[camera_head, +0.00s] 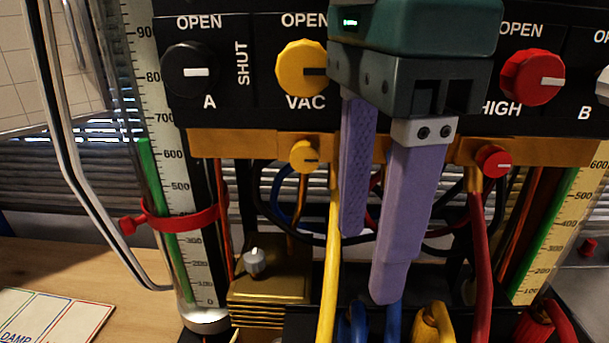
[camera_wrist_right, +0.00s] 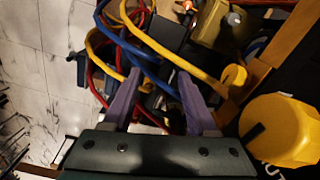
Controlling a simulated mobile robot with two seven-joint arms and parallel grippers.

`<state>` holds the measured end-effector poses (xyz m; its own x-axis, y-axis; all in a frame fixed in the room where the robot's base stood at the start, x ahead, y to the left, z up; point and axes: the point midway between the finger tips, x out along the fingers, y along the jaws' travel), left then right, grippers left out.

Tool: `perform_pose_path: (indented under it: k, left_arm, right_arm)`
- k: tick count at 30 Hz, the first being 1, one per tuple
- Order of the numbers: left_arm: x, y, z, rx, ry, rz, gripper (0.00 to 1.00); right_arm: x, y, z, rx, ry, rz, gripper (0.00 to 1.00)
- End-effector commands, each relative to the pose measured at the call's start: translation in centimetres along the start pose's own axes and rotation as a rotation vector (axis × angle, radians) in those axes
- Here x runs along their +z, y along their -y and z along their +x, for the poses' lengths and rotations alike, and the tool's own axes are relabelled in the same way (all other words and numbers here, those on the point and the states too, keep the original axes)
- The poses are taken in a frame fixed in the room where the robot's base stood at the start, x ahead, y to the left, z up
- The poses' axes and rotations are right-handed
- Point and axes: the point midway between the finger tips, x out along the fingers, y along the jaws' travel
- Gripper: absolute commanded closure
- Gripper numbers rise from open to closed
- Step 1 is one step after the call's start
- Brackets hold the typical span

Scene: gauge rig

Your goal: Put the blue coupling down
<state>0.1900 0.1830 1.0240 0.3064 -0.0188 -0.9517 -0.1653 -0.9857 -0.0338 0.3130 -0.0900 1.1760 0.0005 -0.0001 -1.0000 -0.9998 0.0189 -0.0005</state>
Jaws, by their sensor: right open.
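My right gripper (camera_head: 368,268) points down in front of the gauge panel, its two purple fingers apart with nothing held between them. A blue part with a blue hose, which looks like the blue coupling (camera_head: 353,326), is at the bottom edge of the head view, just below the fingertips. It is cut off by the frame, so I cannot tell how it is seated. In the right wrist view the open gripper (camera_wrist_right: 160,78) shows with a blue hose (camera_wrist_right: 152,72) running between and beyond its fingertips. My left gripper is in neither view.
Yellow (camera_head: 433,323) and red (camera_head: 540,322) couplings stand to the right at the bottom edge. A yellow hose (camera_head: 329,270) and a red hose (camera_head: 480,260) hang close beside the fingers. The black panel has a yellow knob (camera_head: 298,67) and a red knob (camera_head: 533,77).

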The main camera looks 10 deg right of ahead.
Motion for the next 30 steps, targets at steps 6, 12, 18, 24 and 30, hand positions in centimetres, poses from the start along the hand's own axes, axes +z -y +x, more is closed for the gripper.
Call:
perform_pose_path:
  k: [6, 12, 18, 24, 30]
  left_arm:
    - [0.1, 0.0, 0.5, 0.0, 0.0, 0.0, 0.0]
    - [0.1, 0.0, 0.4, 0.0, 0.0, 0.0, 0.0]
    - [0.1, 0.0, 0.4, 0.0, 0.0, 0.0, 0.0]
    - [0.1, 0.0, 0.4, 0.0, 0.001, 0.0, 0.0]
    - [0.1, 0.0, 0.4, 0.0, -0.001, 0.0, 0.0]
  right_arm:
    - [0.0, 0.0, -2.4, -0.001, -0.001, 0.0, 0.41]
    - [0.0, 0.0, -2.7, 0.001, 0.0, 0.0, 0.41]
    - [0.0, 0.0, -2.7, 0.001, 0.0, 0.0, 0.41]
    - [0.0, 0.0, -2.7, 0.001, 0.0, 0.0, 0.41]
    - [2.3, -1.4, -1.9, 0.058, 0.126, -0.013, 0.41]
